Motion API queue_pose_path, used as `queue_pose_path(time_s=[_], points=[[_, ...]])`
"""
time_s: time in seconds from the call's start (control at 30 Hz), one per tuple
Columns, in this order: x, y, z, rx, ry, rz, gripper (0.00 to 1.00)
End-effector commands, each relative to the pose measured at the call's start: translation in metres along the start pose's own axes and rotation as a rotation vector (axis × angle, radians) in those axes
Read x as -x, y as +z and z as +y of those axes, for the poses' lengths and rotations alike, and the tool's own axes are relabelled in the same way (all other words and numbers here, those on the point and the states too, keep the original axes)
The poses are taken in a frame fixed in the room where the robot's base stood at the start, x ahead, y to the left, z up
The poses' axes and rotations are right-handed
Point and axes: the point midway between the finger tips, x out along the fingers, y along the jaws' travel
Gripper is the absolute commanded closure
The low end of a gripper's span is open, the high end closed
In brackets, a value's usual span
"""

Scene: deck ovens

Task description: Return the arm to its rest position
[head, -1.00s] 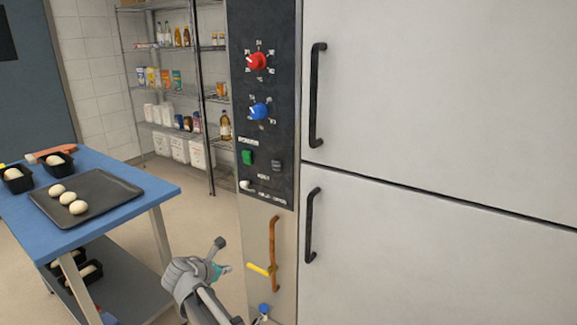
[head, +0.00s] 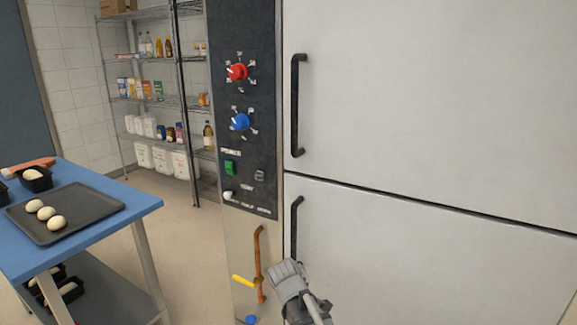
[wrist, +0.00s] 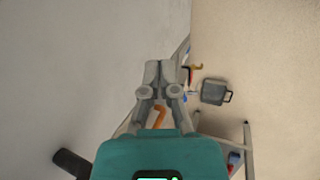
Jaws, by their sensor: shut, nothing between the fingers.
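My gripper (wrist: 159,72) shows in the wrist view with its two grey fingers together, shut and empty. In the head view my grey arm is at the bottom centre, in front of the lower oven door (head: 420,270) and right of the copper pipe (head: 260,262). In the wrist view the pale oven front fills the left side, and an orange pipe (wrist: 160,116) shows partly behind the fingers. I cannot tell how close the fingers are to the oven.
The control panel (head: 240,140) has a red knob and a blue knob. A yellow valve lever (head: 243,280) is by the pipe. Black door handles (head: 297,105) stick out. A blue table (head: 135,205) with a dough tray (head: 95,212) stands left. Floor between table and oven is clear.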

Motion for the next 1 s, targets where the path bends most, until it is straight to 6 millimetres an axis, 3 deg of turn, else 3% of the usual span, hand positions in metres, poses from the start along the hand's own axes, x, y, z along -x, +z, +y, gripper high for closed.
queue_pose_path(time_s=[0.1,0.4,0.83,1.0], points=[[-0.011,0.034,-0.002,-0.187,-0.078,0.003,1.0],[-0.027,0.098,-0.01,-0.634,-0.264,-0.01,1.0],[-0.033,0.147,-0.024,-1.023,-0.432,-0.047,1.0],[-0.01,0.147,-0.013,-1.01,-0.427,-0.045,1.0]])
